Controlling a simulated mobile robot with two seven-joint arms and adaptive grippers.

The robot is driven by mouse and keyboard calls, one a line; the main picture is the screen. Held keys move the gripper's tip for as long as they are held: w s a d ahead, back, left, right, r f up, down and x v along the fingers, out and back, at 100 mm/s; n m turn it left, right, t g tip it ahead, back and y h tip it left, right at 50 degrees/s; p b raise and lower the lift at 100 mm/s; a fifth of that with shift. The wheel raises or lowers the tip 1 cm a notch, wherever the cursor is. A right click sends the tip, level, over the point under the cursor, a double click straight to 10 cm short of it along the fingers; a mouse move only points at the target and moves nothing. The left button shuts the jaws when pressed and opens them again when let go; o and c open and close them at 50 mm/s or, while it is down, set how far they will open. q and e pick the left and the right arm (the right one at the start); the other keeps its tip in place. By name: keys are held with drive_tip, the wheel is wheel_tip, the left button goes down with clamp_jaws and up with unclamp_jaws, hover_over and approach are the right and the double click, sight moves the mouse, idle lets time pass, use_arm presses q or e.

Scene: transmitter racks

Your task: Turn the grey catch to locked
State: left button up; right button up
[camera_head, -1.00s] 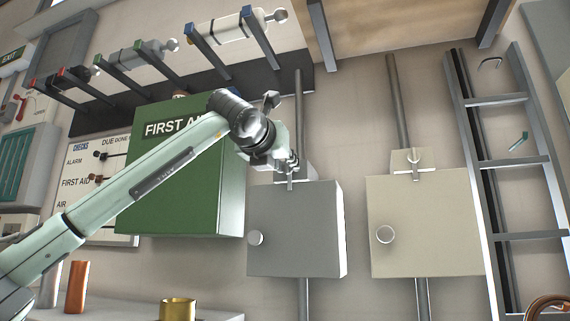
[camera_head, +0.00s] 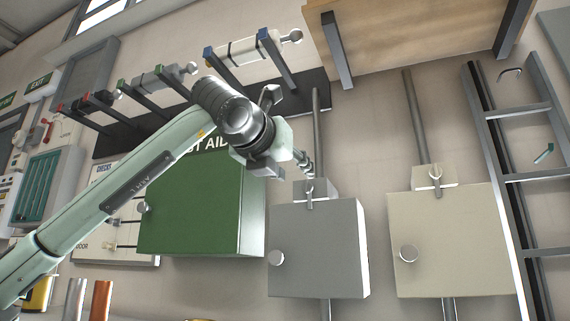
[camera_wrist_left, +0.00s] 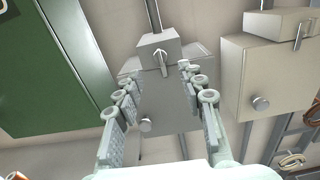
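The grey box (camera_head: 330,250) hangs on the wall with a round knob on its door. The grey catch (camera_head: 310,194) is a small lever at its top edge, on a small grey block, and points roughly straight down. It also shows in the left wrist view (camera_wrist_left: 163,62), upright between my fingers. My left gripper (camera_head: 304,162) is just above and in front of the catch, partly hidden by its own wrist. In the left wrist view my left gripper (camera_wrist_left: 160,88) has its fingers apart, with nothing held. My right gripper is in neither view.
A cream box (camera_head: 450,240) with a similar catch (camera_head: 436,177) hangs to the right. A green first aid cabinet (camera_head: 195,210) is at the left, behind my arm. A ladder (camera_head: 510,130) stands far right. A wooden shelf (camera_head: 420,30) is above.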

use_arm(q)
drive_tip(key=shift+v, duration=1.9)
